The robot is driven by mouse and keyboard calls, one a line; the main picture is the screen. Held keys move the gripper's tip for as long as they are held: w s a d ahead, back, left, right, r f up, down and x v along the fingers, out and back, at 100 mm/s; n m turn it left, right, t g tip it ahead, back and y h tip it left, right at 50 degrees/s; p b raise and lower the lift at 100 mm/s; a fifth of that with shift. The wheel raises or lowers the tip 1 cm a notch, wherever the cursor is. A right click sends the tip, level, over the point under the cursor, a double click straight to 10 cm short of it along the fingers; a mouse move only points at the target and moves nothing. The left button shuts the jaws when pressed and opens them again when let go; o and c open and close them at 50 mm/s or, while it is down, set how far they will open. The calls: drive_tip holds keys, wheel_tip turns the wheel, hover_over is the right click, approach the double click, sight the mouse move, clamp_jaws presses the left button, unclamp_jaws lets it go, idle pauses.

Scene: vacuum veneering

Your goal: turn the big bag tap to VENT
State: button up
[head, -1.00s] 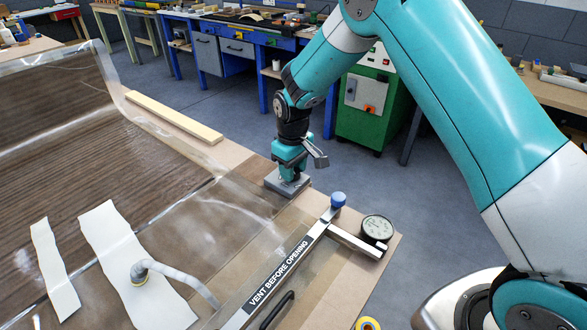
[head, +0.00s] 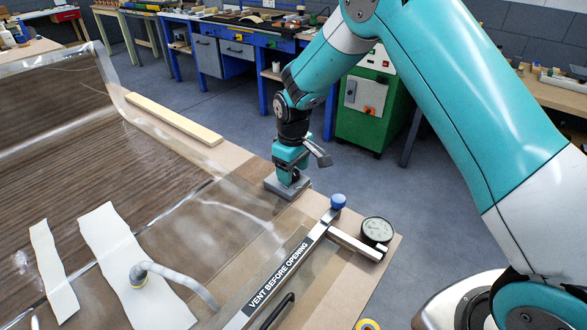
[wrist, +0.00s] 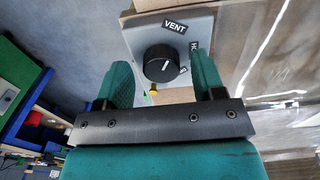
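The tap is a round black knob (wrist: 157,64) with a white pointer mark, on a grey plate (wrist: 138,36). A VENT label (wrist: 174,20) sits above the knob; a second label (wrist: 194,51) to its right is partly hidden by my right finger, and a third lies below right. My gripper (wrist: 161,70) is open, with one teal finger on each side of the knob. I cannot tell whether the fingers touch it. The pointer does not clearly line up with VENT. In the head view my gripper (head: 289,172) stands over the plate (head: 273,183) at the table edge and hides the knob.
A bar marked VENT BEFORE OPENING (head: 280,275), a blue knob (head: 338,201) and a round gauge (head: 377,231) lie right of the plate. Clear bag film, a grey hose (head: 185,280) and a wooden strip (head: 175,119) lie left. A green cabinet (head: 362,125) stands behind.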

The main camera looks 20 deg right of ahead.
sight(293, 172)
wheel_tip(293, 172, up, 17)
drive_tip(key=b, duration=0.2)
drive_tip(key=shift+r+b, duration=0.2)
drive_tip(key=shift+b, duration=0.1)
idle(0.4)
drive_tip(key=s+a+r+y, duration=0.1)
drive_tip(key=s+a+y, duration=0.1)
drive_tip(key=s, duration=1.4)
drive_tip(key=s+a+r+y, duration=0.1)
drive_tip(key=s+a+y, duration=0.1)
drive_tip(key=s, duration=1.4)
drive_tip(key=shift+a+r, duration=0.15)
drive_tip(key=shift+a, duration=0.05)
